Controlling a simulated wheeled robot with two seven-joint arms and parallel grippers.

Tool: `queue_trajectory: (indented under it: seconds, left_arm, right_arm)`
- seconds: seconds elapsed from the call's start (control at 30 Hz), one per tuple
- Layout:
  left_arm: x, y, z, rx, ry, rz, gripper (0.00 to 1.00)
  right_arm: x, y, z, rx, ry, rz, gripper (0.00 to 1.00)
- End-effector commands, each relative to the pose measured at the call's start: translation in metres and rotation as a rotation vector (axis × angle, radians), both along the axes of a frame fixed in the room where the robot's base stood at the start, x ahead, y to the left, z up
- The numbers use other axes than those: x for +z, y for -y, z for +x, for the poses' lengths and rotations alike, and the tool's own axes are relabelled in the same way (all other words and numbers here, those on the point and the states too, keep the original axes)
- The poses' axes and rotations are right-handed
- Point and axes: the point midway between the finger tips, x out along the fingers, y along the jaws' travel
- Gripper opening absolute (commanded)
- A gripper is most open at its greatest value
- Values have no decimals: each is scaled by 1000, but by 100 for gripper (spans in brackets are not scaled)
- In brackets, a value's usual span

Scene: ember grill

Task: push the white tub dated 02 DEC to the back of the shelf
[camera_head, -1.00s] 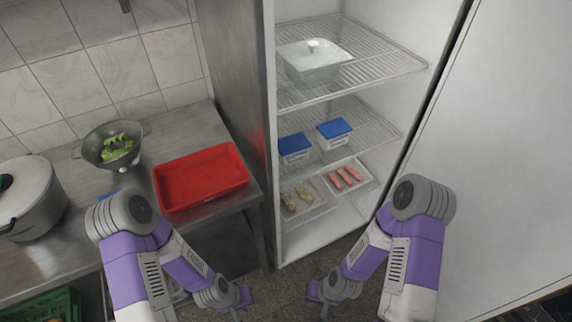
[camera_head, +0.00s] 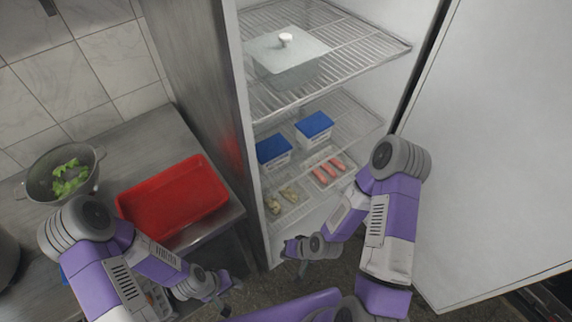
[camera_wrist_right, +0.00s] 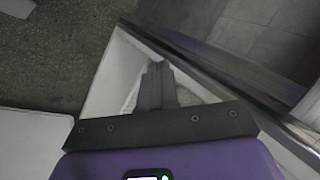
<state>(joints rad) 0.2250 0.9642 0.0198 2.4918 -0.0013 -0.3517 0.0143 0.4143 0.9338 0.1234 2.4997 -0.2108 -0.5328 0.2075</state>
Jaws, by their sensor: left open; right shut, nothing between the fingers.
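Two white tubs with blue lids stand side by side on the middle wire shelf (camera_head: 357,122) of the open fridge. One is the left tub (camera_head: 274,151); the other, the right tub (camera_head: 314,127), stands slightly farther back. Their date labels are too small to read, so I cannot tell which is dated 02 DEC. My right gripper (camera_head: 301,266) is shut and empty, in front of the fridge and below the tubs, touching neither. Its closed fingers also show in the right wrist view (camera_wrist_right: 157,84). My left gripper (camera_head: 226,293) is open and empty, low in front of the counter.
A lidded container (camera_head: 288,57) sits on the top shelf. Trays with sausages (camera_head: 328,170) and pale food (camera_head: 288,195) lie below the tubs. The fridge door (camera_head: 480,150) stands open at right. A red tray (camera_head: 172,197) and a colander (camera_head: 66,176) are on the counter.

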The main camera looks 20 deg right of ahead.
Motion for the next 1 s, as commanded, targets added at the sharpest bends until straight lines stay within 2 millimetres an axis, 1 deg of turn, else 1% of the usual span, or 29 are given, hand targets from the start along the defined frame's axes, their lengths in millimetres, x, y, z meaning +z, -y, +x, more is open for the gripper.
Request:
queue_trajectory:
  seconds: [0.03, 0.07, 0.1, 0.17, 0.2, 0.23, 0.33, 0.4, 0.5, 0.6, 0.67, 0.77, 0.87, 1.0]
  left_arm:
    - [-10, 0, 0, 1, 0, 0, 43]
    - [-13, 0, 0, 1, 0, 0, 43]
    - [-17, 0, 0, 1, 1, 0, 43]
    - [-23, 0, 1, 0, 1, 0, 43]
    - [-27, 0, 1, 0, 1, 0, 43]
    - [-30, 0, 1, 0, 1, 0, 43]
    - [-37, 0, 1, 0, 1, 0, 43]
    - [-41, 0, 1, 0, 1, 0, 43]
    - [-44, 0, 1, 0, 1, 0, 43]
    - [-46, 0, 1, 0, 1, 0, 43]
    - [-46, 0, 1, 0, 1, 0, 43]
    - [-46, 0, 1, 0, 1, 0, 43]
    - [-47, 0, 1, 0, 1, 0, 43]
    - [-49, 0, 1, 0, 1, 0, 43]
  right_arm:
    - [1, 8, 19, -94, 69, 55, 0]
    - [6, 12, 30, -148, 116, 95, 0]
    - [15, 19, 46, -221, 182, 154, 0]
    - [32, 31, 67, -327, 280, 246, 0]
    - [45, 40, 78, -391, 344, 310, 0]
    - [55, 47, 85, -434, 390, 359, 0]
    - [89, 71, 102, -549, 528, 512, 0]
    - [111, 86, 106, -602, 603, 605, 0]
    - [133, 100, 108, -643, 678, 702, 0]
    - [146, 107, 108, -659, 717, 758, 0]
    - [149, 108, 111, -661, 726, 771, 0]
    - [150, 104, 120, -660, 730, 776, 0]
    - [150, 98, 136, -658, 730, 776, 0]
    - [150, 87, 164, -657, 729, 775, 0]
